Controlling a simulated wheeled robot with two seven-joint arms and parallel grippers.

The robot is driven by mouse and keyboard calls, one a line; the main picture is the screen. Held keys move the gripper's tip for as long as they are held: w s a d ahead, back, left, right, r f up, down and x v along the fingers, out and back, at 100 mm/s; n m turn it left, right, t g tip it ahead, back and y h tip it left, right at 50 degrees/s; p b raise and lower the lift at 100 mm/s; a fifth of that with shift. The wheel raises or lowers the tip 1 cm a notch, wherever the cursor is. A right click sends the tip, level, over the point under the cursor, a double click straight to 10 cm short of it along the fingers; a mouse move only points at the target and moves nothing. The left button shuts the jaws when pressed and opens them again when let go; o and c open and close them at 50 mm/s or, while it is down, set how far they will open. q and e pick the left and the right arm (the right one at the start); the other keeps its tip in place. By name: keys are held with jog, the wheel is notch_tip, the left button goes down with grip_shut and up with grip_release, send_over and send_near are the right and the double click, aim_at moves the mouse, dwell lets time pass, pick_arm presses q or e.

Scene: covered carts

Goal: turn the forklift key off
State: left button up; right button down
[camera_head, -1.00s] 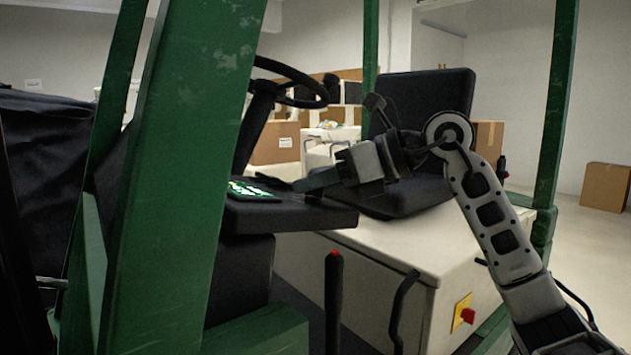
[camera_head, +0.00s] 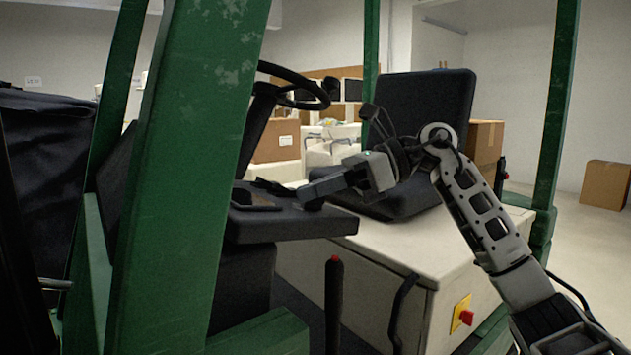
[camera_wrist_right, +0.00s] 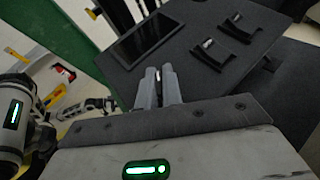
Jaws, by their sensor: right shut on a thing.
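My right gripper (camera_head: 308,193) reaches in from the right, over the black dash panel (camera_head: 290,226) of the green forklift. In the right wrist view its two fingers (camera_wrist_right: 158,82) are close together at the panel, shut on the forklift key. The key itself is almost wholly hidden between the fingertips, so its angle cannot be told. The display (camera_wrist_right: 147,40) beside the fingers is dark; it also shows dark in the head view (camera_head: 254,199).
The steering wheel (camera_head: 300,84) stands above and behind the panel. The black seat (camera_head: 425,110) is behind my right wrist. A green post (camera_head: 190,150) blocks the left side. A red-tipped lever (camera_head: 333,300) stands below the panel. Two slotted controls (camera_wrist_right: 225,45) lie beside the display.

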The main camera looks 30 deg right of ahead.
jog(key=n+g, duration=0.1)
jog(key=n+g+y+p, duration=0.1)
jog(key=n+g+p, duration=0.1)
jog(key=n, duration=0.1)
jog(key=shift+r+g+y, duration=0.25)
jog(key=shift+g+y, duration=0.15)
jog(key=shift+f+n+g+p, duration=0.15)
jog(key=shift+n+g+p, duration=0.9)
jog(key=shift+n+g, duration=0.75)
pick_arm(q)
jog(key=shift+a+r+m, duration=0.3)
jog(key=shift+a+r, duration=0.1)
jog(key=shift+r, duration=0.45)
pick_arm(e)
jog(key=shift+n, duration=0.3)
pick_arm(q)
jog(key=shift+r, duration=0.1)
pick_arm(e)
jog(key=shift+f, duration=0.1)
pick_arm(q)
jog(key=shift+d, duration=0.1)
pick_arm(e)
jog(key=c, duration=1.6)
grip_release()
jog(key=shift+o, duration=0.2)
jog(key=shift+d, duration=0.1)
